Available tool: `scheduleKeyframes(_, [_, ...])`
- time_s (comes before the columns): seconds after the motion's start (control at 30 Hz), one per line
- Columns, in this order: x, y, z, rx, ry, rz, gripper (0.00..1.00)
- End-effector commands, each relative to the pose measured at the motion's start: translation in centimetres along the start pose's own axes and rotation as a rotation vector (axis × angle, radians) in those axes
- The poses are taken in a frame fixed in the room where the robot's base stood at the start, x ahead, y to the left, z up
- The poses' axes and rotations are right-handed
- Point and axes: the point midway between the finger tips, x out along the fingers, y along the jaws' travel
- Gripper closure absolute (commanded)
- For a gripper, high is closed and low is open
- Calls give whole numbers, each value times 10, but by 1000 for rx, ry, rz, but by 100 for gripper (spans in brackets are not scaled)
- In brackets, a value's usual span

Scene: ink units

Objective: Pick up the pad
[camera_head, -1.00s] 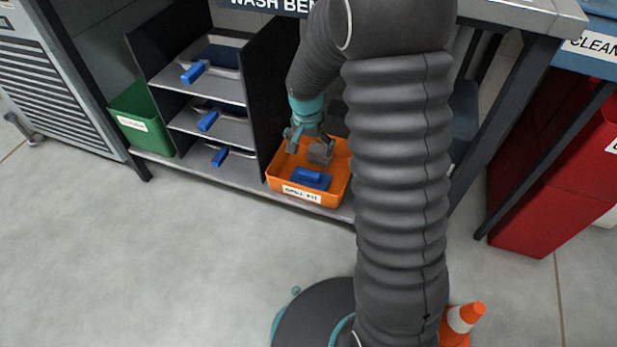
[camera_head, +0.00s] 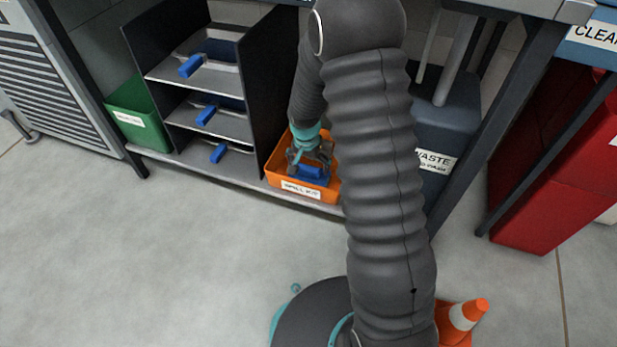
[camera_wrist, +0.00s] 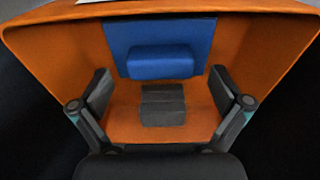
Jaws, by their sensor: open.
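The orange bin (camera_head: 276,184) stands at the end of the low shelf. In the wrist view it (camera_wrist: 40,60) holds a grey block (camera_wrist: 162,106) and a blue piece, a flat plate with a raised blue block (camera_wrist: 160,62). I cannot tell for certain which of these is the pad. My gripper (camera_wrist: 162,88) is open, pointing down into the bin, with a finger on either side of the grey block and gaps on both sides. The blue piece (camera_head: 313,173) also shows below my gripper (camera_head: 310,165) in the head view; the grey block is hidden there.
A dark rack (camera_head: 255,95) with blue-handled trays stands left of the bin, and a green bin (camera_head: 140,120) beyond it. A blue-grey waste bin (camera_head: 440,125) is to the right. The bench top (camera_head: 520,8) overhangs. An orange cone (camera_head: 462,316) stands near my base.

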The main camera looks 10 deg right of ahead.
Motion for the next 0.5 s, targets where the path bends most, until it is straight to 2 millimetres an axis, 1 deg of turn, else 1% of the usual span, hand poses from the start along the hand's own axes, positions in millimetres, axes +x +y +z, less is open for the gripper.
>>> scheduleKeyframes(0.03, [10,0,1,-1,-2,1,0])
scheduleKeyframes(0.13, [22,0,1,0,-2,1,0])
scheduleKeyframes(0.2, [25,0,1,0,-1,0,0])
scheduleKeyframes(0.4, [25,0,0,0,0,-1,0])
scheduleKeyframes(0.47, [25,0,0,0,0,-1,15])
scheduleKeyframes(0.5, [25,0,0,0,0,-1,25])
